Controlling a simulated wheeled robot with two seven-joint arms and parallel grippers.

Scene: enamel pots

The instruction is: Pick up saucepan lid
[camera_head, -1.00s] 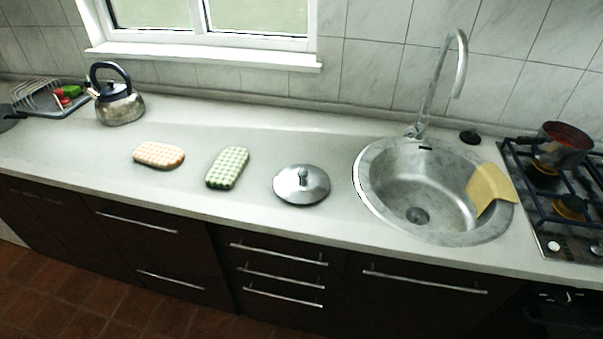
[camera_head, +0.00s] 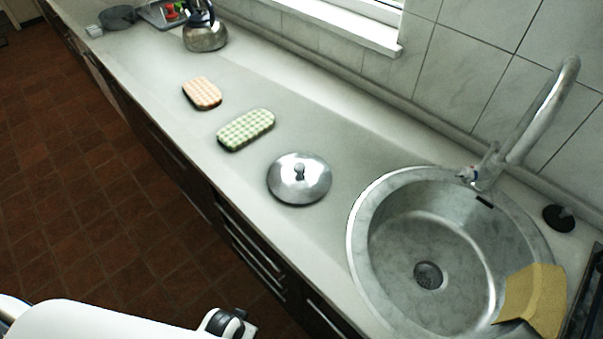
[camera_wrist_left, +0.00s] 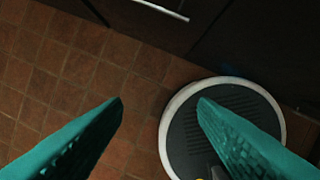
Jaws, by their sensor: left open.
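The saucepan lid (camera_head: 299,179) is a round silver metal lid with a small knob on top. It lies flat on the counter in the head view, between the green checked item and the sink. In the left wrist view my left gripper (camera_wrist_left: 160,101) shows two teal fingers spread apart with nothing between them. It points down over the tiled floor beside the cabinets, away from the lid. In the head view a white part of my arm enters at the lower left, below the counter. My right gripper is not in view.
A green checked item (camera_head: 246,130) and an orange checked item (camera_head: 202,93) lie left of the lid. The round sink (camera_head: 439,230) with a tall faucet (camera_head: 537,118) is on the right; a yellow cloth (camera_head: 533,298) hangs over its rim. A kettle (camera_head: 204,37) stands farther back.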

